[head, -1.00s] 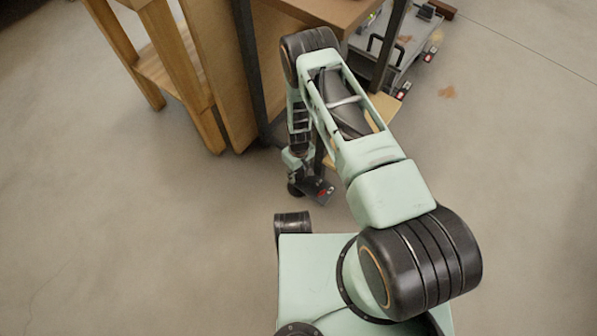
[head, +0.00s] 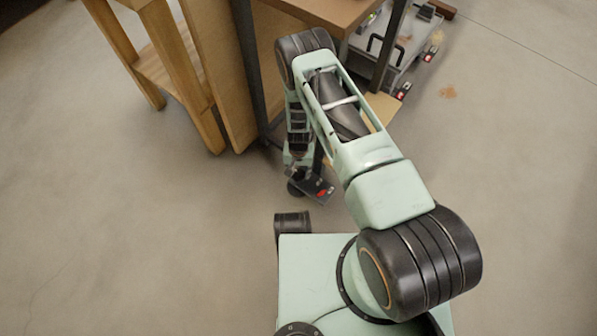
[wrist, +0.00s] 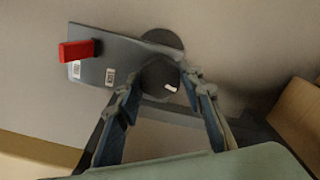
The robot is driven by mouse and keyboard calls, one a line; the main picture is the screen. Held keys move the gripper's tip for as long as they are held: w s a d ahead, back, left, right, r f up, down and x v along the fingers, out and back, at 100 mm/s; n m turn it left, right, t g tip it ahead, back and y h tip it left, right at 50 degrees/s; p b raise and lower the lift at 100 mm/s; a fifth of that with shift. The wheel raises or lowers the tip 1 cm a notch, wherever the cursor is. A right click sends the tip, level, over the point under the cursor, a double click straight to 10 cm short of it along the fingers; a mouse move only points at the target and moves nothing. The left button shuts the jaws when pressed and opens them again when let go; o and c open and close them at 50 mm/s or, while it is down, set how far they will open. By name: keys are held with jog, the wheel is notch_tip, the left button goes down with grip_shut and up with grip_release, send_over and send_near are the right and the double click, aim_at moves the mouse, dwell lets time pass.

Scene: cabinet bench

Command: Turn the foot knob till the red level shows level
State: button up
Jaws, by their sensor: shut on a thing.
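The dark round foot knob (wrist: 157,74) with a white mark shows in the wrist view between the two fingers of my gripper (wrist: 164,88). My gripper is shut on it. A dark grey plate (wrist: 118,62) with two white labels reaches left from behind the knob. The red level (wrist: 77,50) sits near the plate's left end; its reading is too small to make out. In the head view the red level (head: 321,193) is a small spot on the plate, low beside the bench leg.
A bench (head: 335,10) with dark legs stands over the work spot. A wooden frame (head: 185,75) and panel are on the left. A grey wheeled trolley (head: 400,55) stands behind at right. The floor (head: 520,190) is clear on the right.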

aim_at(299, 173)
jog(key=shift+m, duration=0.4)
jog(key=o, duration=1.2)
jog(key=shift+c, duration=0.2)
notch_tip(299, 173, up, 12)
dwell(0.4)
